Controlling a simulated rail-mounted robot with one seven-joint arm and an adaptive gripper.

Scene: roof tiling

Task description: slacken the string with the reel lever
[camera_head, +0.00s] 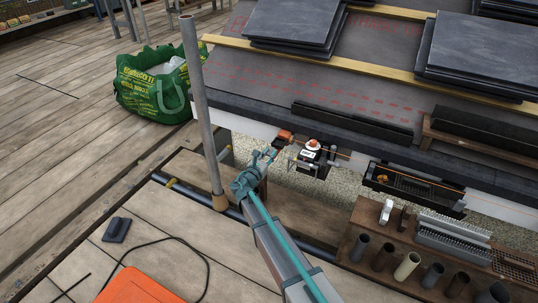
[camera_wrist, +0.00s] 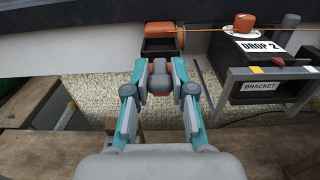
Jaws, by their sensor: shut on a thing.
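The orange reel (camera_head: 285,134) sits at the edge of the roof. In the wrist view the reel (camera_wrist: 160,30) is above a dark block, just beyond my fingertips. The orange string (camera_wrist: 215,30) runs from it to the right and looks straight. My gripper (camera_head: 270,152) is at the reel's lower left in the head view. In the wrist view my gripper (camera_wrist: 160,75) is closed around a small orange piece, the reel lever (camera_wrist: 159,66), directly below the reel. The fingers hide most of the lever.
A dark box labelled DROP 2 (camera_wrist: 262,46) with an orange knob stands right of the reel, above a BRACKET sign (camera_wrist: 261,87). A grey upright pole (camera_head: 201,100) stands left of my gripper. Slate stacks (camera_head: 292,24) lie on the roof; a tool shelf (camera_head: 345,245) is at lower right.

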